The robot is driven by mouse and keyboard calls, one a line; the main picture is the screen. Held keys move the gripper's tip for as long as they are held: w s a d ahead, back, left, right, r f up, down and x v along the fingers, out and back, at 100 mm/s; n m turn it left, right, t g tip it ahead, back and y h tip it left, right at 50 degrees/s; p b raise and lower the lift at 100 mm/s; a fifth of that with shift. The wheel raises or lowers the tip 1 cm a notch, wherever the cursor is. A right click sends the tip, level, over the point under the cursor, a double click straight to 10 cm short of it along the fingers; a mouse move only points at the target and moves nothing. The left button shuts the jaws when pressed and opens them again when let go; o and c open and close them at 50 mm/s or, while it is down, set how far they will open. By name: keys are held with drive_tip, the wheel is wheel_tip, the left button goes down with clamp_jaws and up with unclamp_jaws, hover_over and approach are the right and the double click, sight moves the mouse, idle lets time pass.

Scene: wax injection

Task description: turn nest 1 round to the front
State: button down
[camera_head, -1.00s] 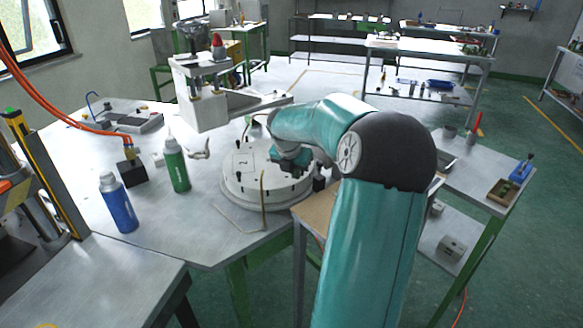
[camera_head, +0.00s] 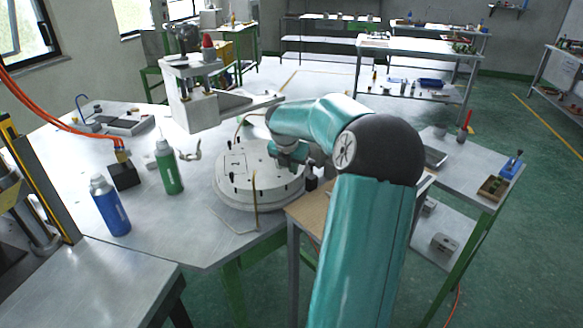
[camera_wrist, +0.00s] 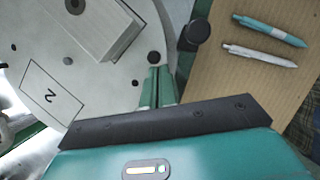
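The round pale turntable (camera_head: 262,196) sits on the table corner in the head view, with black pegs around its rim. A label card (camera_head: 237,163) lies on its left part; its figure is hard to read there. In the wrist view a card (camera_wrist: 51,96) on the disc reads 2, and a metal block (camera_wrist: 98,22) stands beside it. My gripper (camera_wrist: 157,72) is at the disc's right edge, its two green fingers close together. A black peg (camera_wrist: 154,57) shows right at the fingertips; I cannot tell whether they pinch it. No card reading 1 is clearly legible.
A green bottle (camera_head: 168,168) and a blue bottle (camera_head: 110,206) stand left of the turntable. The press arm (camera_head: 235,105) reaches over behind it. A bent yellow rod (camera_head: 255,205) stands at its front. Two pens (camera_wrist: 262,42) lie on a brown board (camera_wrist: 236,85) at right.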

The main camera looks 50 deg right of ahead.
sight(303, 168)
drive_tip(key=shift+d, duration=0.15)
drive_tip(key=shift+d, duration=1.55)
drive_tip(key=shift+w+d, duration=0.25)
drive_tip(key=shift+d, duration=0.65)
drive_tip(key=shift+w+d, duration=0.25)
drive_tip(key=shift+d, duration=0.6)
drive_tip(key=v, duration=1.3)
drive_tip(key=shift+r, duration=0.35)
